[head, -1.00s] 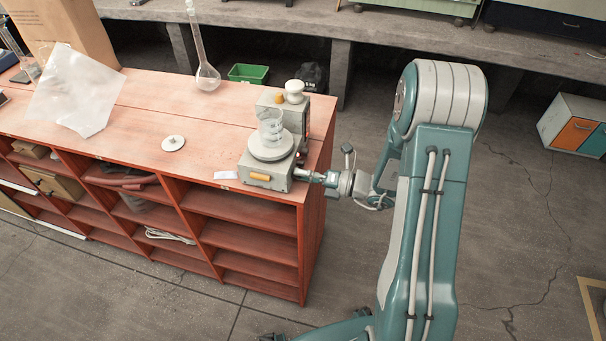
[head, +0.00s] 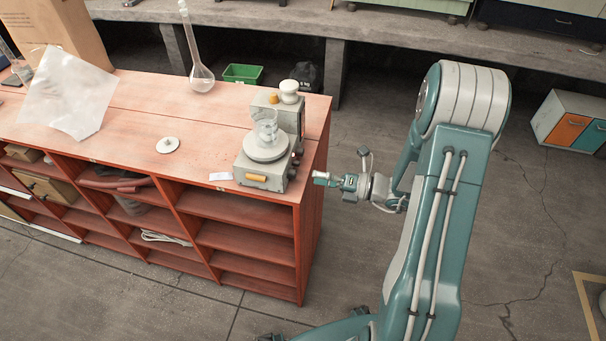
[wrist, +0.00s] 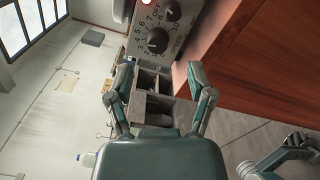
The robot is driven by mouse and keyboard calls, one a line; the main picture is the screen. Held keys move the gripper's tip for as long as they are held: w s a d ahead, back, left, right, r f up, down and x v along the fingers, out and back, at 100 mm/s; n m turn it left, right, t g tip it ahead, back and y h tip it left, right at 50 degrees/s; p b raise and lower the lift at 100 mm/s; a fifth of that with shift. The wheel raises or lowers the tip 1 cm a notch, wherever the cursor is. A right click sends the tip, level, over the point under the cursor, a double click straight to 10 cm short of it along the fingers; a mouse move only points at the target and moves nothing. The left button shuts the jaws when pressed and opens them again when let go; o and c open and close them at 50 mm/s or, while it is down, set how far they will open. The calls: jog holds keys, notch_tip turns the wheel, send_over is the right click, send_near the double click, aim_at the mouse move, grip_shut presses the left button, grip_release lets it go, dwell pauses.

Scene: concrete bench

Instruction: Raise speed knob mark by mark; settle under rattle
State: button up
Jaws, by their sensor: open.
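The grey stirrer-like machine (head: 276,181) stands at the right end of the red bench. A glass beaker (head: 266,126) stands on its round plate (head: 266,150). In the wrist view its side panel (wrist: 194,17) carries a black speed knob (wrist: 157,40) ringed by numbers and a second black knob (wrist: 173,11) near an OFF mark. The speed knob's exact setting is too small to tell. My gripper (head: 318,178) is to the right of the machine, apart from it. In the wrist view my gripper (wrist: 159,70) is open and empty, its fingertips short of the speed knob.
A white disc (head: 168,145), a white label (head: 221,176), a clear plastic sheet (head: 70,95) and a long-necked flask (head: 201,78) are on the red bench (head: 140,120). A green bin (head: 243,73) is behind. Floor right of the bench is clear around my arm.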

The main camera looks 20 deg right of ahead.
aim_at(292, 174)
jog(key=v, duration=0.6)
jog(key=shift+s+d, duration=0.15)
jog(key=shift+d, duration=0.25)
jog(key=w+a+n, duration=0.2)
jog(key=a+n, duration=0.1)
jog(key=n, duration=0.3)
jog(key=w+a+n, duration=0.1)
jog(key=a+n, duration=0.3)
jog(key=n, duration=0.3)
jog(key=w+a+n, duration=0.2)
jog(key=a+n, duration=0.1)
jog(key=n, duration=0.4)
jog(key=shift+w+a+r, duration=0.1)
jog(key=shift+w+a, duration=0.2)
grip_shut()
